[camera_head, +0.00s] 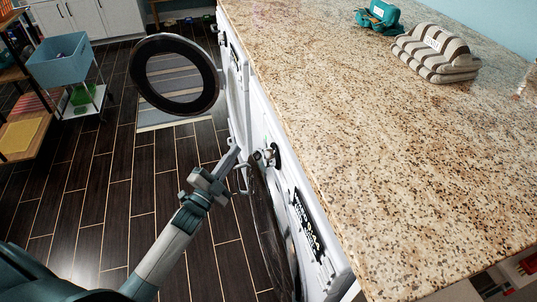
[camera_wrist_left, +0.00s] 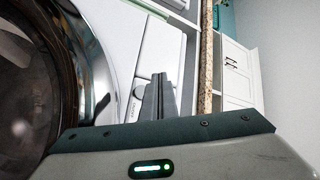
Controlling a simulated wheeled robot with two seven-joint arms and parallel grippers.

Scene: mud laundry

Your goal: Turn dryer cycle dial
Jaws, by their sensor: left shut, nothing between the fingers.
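A small round silver and black dial (camera_head: 270,155) sits on the white front of the nearer machine, just under the counter. My left gripper (camera_head: 235,155) is just left of the dial in the head view, apart from it as far as I can tell. Its fingers (camera_wrist_left: 160,98) are shut together with nothing between them. The nearer machine's round dark door (camera_head: 268,225) with a chrome rim also shows at the left of the wrist view (camera_wrist_left: 30,95). My right gripper is out of view.
The farther machine's round door (camera_head: 175,75) stands open over the floor. The granite counter (camera_head: 370,150) overhangs the machines and carries folded striped towels (camera_head: 437,52) and a teal item (camera_head: 379,16). A blue basket (camera_head: 58,62) stands at the left. Dark floor is free between.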

